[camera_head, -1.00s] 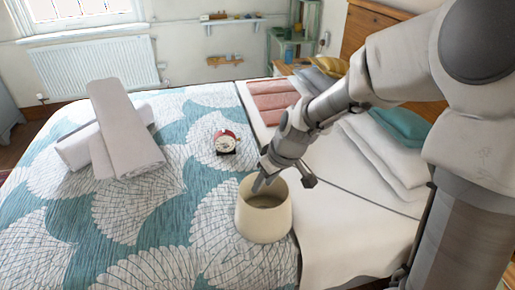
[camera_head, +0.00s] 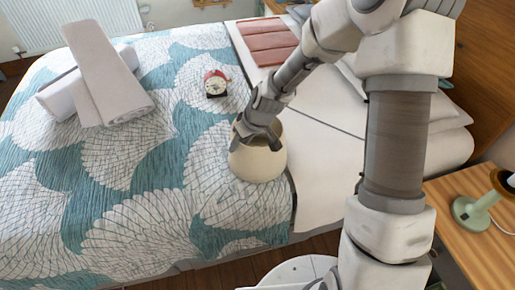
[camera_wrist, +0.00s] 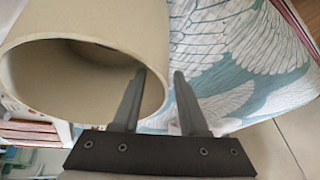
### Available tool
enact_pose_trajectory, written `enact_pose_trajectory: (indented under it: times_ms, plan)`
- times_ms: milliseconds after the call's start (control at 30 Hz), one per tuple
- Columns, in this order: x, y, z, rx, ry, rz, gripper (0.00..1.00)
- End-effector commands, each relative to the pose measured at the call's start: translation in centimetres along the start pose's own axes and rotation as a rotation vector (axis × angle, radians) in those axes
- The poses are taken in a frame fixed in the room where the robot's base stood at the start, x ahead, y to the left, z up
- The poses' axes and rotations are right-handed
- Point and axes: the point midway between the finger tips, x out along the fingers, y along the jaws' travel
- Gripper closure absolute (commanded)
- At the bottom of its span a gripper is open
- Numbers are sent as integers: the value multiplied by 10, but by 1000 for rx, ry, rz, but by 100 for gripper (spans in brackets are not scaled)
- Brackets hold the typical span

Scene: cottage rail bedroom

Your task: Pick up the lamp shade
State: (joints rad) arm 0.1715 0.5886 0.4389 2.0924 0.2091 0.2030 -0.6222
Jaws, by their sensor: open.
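The cream lamp shade (camera_head: 258,164) stands on the bed with its round opening up, near the edge of the patterned cover. It also shows large at the upper left of the wrist view (camera_wrist: 105,28). My gripper (camera_head: 257,140) is open and points down at the shade's rim. In the wrist view, my gripper (camera_wrist: 159,72) has its left finger over the shade's opening and its right finger outside the rim. The wall's edge shows between the fingers. I cannot tell whether either finger touches the shade. Nothing is held.
A red alarm clock (camera_head: 215,83) lies behind the shade on the bed (camera_head: 150,200). Rolled white towels (camera_head: 103,80) lie at the left. Folded pink cloth (camera_head: 268,40) lies farther back. A wooden nightstand (camera_head: 460,240) with a green lamp base (camera_head: 476,212) stands at the right.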

Motion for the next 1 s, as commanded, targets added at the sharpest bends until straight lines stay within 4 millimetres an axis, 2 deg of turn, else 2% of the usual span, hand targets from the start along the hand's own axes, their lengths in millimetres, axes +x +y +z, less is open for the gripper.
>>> enact_pose_trajectory:
  times_ms: [200, 300, 600, 833, 1000]
  plan:
    - [35, -4, 1, -2, -3, -3, 57]
    - [44, -3, 0, 0, -1, -1, 57]
    - [48, -3, 0, 0, 0, 0, 57]
    - [48, -3, 0, 0, 0, 0, 99]
    - [48, -3, 0, 0, 0, 0, 100]
